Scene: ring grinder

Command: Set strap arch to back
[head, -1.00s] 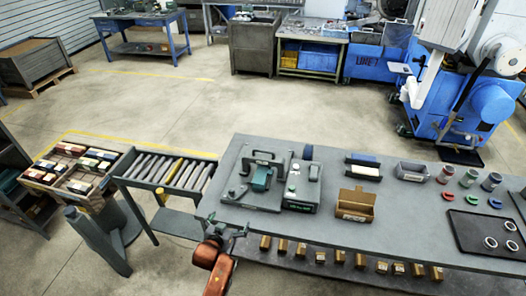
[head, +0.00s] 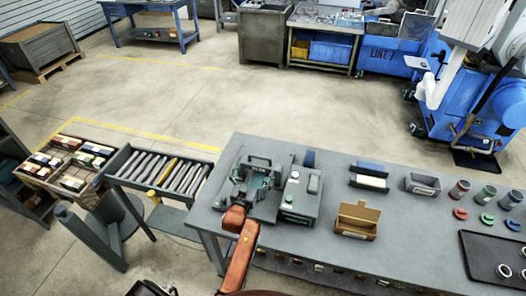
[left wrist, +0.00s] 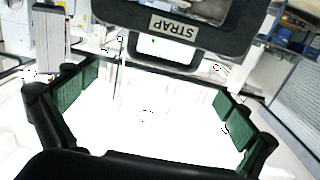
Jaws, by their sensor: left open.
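The strap arch is a dark frame (left wrist: 187,30) with a white STRAP label, which reads upside down at the top of the left wrist view. In the head view the arch (head: 263,162) stands on the grinder unit at the left part of the workbench. My left gripper (head: 254,188) is at the near side of the unit, partly hidden by its own wrist. In the left wrist view its green-padded fingers (left wrist: 155,97) are spread wide with nothing between them. The arch's lower bar lies just beyond the fingertips; whether they touch is unclear. My right gripper is not in view.
A grey control box (head: 300,194) with a green button stands close to the right of the unit. An open brown box (head: 356,220) and a grey bin (head: 422,184) are farther right. A rack of bars (head: 160,171) adjoins the bench's left side.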

